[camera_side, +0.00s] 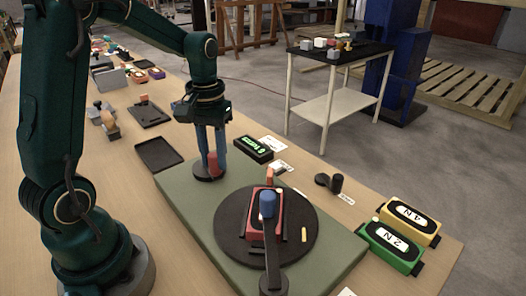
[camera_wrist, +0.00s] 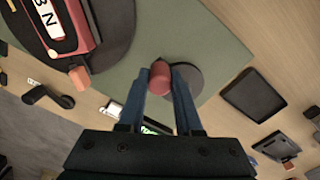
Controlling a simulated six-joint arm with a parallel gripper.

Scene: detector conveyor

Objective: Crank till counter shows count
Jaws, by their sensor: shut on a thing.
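My gripper (camera_side: 212,165) has its blue fingers pointing down and shut on a red crank knob (camera_side: 213,160). In the wrist view the knob (camera_wrist: 159,78) sits between the fingertips. The knob stands on a small dark disc (camera_side: 203,174) at the back left corner of the green base plate (camera_side: 182,200). The wrist view shows the disc (camera_wrist: 188,80) beside the fingers. The counter (camera_side: 254,148) is a black box with a green lit readout behind the plate; it looks like a zero with "turns". In the wrist view the fingers partly hide its readout (camera_wrist: 155,128).
A black turntable (camera_side: 229,225) carries a red block (camera_side: 253,222) in a holder, with a blue-topped post (camera_side: 268,205) in front. White cards (camera_side: 272,143) lie near the counter. Yellow (camera_side: 411,218) and green (camera_side: 391,247) labelled boxes stand right. An empty black tray (camera_side: 158,154) lies left.

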